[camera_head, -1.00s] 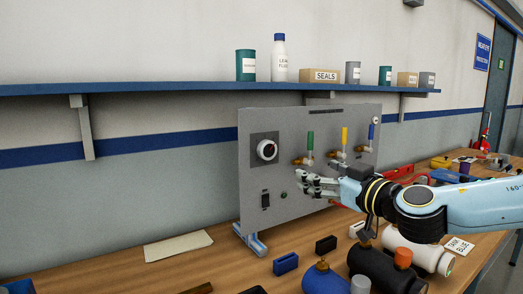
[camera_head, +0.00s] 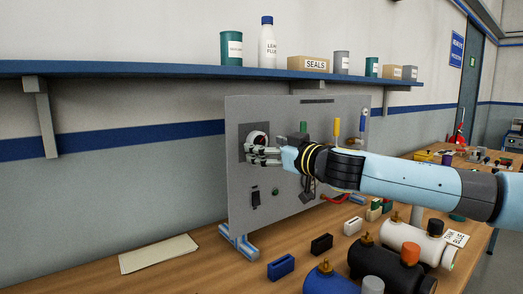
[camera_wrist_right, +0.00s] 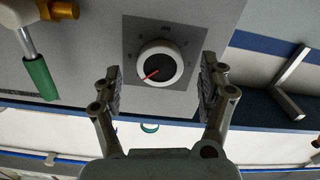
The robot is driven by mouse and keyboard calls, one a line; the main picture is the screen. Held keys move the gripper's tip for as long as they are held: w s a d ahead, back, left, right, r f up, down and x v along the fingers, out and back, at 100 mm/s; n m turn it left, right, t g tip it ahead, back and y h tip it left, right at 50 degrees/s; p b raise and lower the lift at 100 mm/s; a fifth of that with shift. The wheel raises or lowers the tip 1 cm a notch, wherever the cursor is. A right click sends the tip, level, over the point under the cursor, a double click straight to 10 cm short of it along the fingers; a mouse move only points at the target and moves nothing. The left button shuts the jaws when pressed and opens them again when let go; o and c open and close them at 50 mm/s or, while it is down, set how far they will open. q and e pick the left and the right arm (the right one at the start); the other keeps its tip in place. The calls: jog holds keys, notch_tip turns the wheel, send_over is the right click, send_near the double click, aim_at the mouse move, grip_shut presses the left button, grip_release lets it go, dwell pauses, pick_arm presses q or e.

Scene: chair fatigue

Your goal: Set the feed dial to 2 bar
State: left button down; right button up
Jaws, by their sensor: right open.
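The feed dial (camera_head: 259,136) is a round knob with a white rim on a dark square plate, at the upper left of the grey panel (camera_head: 245,200). My right gripper (camera_head: 257,156) is in front of it and hides part of it. In the right wrist view the dial (camera_wrist_right: 160,63) shows whole, with a red pointer slanting to the lower left of the picture. My left gripper is out of view.
A yellow-handled valve (camera_head: 336,127) and a green-handled valve (camera_wrist_right: 39,76) are on the panel. A black switch (camera_head: 255,199) sits below the dial. Blue, black and white blocks and several cylinders (camera_head: 378,265) stand on the bench. A shelf (camera_head: 150,68) runs above.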

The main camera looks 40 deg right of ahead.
aim_at(257, 142)
jog(key=w+p, duration=0.1)
jog(key=w, duration=0.1)
jog(key=shift+w+d, duration=0.15)
jog(key=shift+w, duration=0.15)
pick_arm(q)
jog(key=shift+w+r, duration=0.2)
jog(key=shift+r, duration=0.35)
pick_arm(e)
jog(key=shift+c, duration=0.4)
jog(key=c, duration=1.1)
